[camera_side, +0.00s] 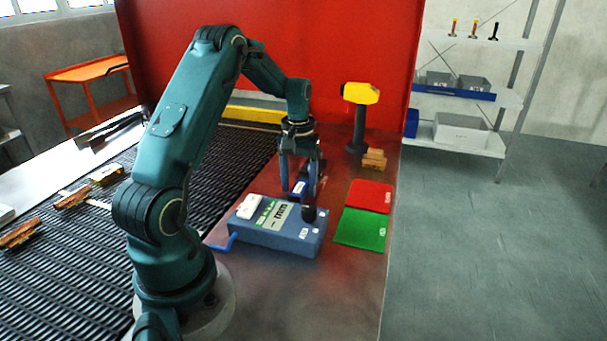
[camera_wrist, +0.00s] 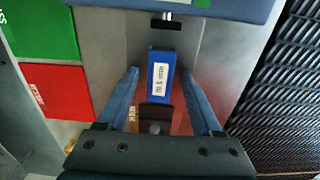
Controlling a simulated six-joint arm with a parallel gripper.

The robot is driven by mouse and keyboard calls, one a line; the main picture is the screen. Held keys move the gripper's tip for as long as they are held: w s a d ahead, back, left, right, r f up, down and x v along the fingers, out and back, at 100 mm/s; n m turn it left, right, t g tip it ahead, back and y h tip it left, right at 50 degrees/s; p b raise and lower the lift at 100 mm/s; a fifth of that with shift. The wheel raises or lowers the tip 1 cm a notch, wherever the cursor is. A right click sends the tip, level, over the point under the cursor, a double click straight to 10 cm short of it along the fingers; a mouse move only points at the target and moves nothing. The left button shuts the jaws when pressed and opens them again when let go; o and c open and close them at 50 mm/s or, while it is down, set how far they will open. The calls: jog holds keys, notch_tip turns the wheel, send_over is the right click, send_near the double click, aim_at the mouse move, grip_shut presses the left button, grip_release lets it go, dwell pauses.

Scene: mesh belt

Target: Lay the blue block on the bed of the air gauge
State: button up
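The blue block (camera_wrist: 162,72) with a white printed label lies between my fingers in the wrist view, with a gap to each finger. In the side view the blue block (camera_side: 299,187) shows partly behind my gripper (camera_side: 302,186). My gripper (camera_wrist: 163,98) is open around the block, pointing down. The air gauge (camera_side: 268,236) is a blue-grey box with a display panel, a white pad and a black knob, just in front of my gripper. Its edge also shows at the top of the wrist view (camera_wrist: 225,8). I cannot clearly make out its bed.
A red mat (camera_side: 370,195) and a green mat (camera_side: 361,229) lie right of the gauge. A yellow device on a dark post (camera_side: 360,95) stands behind, beside brown pieces (camera_side: 374,159). The mesh belt (camera_side: 75,255) with several brown parts runs at the left.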

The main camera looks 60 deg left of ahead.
aim_at(299, 188)
notch_tip(299, 188, up, 11)
jog(key=s+d+r+m+t, duration=0.1)
jog(key=d+r+m, duration=0.15)
jog(key=d, duration=0.35)
jog(key=s+d+r+m+t, duration=0.1)
jog(key=s+d+r+m, duration=0.1)
jog(key=d+r, duration=0.3)
jog(key=s+d+f+m+t, duration=0.3)
jog(key=s+d+f+m, duration=0.1)
jog(key=s+d, duration=0.5)
jog(key=shift+s+d+t, duration=0.3)
jog(key=shift+d, duration=0.95)
